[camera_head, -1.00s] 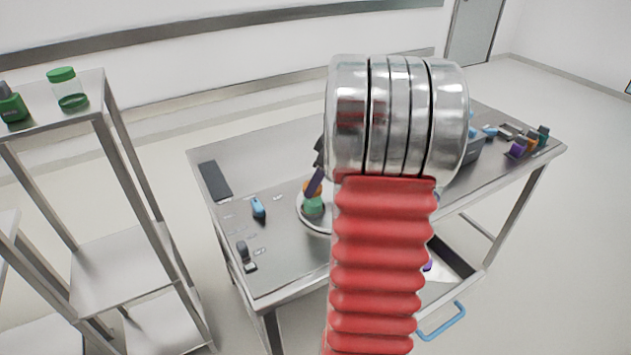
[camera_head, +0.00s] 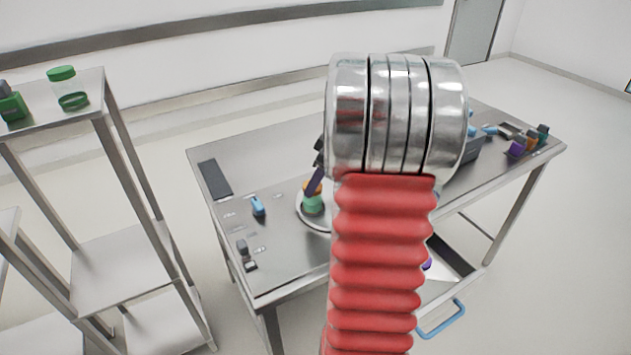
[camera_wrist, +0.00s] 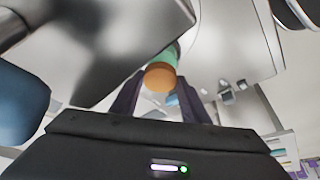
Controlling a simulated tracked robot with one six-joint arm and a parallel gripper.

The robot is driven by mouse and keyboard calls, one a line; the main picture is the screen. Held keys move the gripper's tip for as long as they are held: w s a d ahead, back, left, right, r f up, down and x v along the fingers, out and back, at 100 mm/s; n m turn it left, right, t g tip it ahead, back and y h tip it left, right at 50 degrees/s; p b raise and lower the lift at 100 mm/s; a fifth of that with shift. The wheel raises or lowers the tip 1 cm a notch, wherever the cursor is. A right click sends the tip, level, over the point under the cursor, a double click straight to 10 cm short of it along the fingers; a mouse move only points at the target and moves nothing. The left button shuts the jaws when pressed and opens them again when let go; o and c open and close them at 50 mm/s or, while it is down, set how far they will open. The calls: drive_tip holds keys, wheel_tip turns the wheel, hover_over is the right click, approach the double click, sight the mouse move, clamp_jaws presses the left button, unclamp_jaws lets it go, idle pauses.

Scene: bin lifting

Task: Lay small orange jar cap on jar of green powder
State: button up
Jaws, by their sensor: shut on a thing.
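The small orange jar cap (camera_wrist: 160,78) is between the two dark fingers of my gripper (camera_wrist: 158,87) in the wrist view. My gripper is shut on it. The jar stands upright on a round, pale plate (camera_head: 302,219) on the metal table. In the wrist view the jar (camera_wrist: 172,55) shows directly behind the cap. I cannot tell whether the cap is fully seated. My arm hides the right side of the plate.
The metal table (camera_head: 265,275) holds a black slab (camera_head: 214,179), a blue item (camera_head: 258,206) and several small items at its right end. A shelf unit (camera_head: 103,125) at left carries a green-lidded clear jar (camera_head: 66,88) and a green bottle (camera_head: 13,107).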

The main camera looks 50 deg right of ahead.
drive_tip(key=shift+s+a+f, duration=0.15)
drive_tip(key=shift+f, duration=0.3)
drive_tip(key=shift+s+a+f, duration=0.1)
drive_tip(key=shift+f, duration=0.3)
idle(0.3)
drive_tip(key=o, duration=1.1)
drive_tip(key=shift+o, duration=0.2)
drive_tip(key=o, duration=0.4)
drive_tip(key=shift+r, duration=0.1)
drive_tip(key=shift+w+d+r, duration=0.1)
drive_tip(key=shift+r, duration=0.95)
drive_tip(key=shift+w+d+r, duration=0.1)
drive_tip(key=shift+r, duration=2.95)
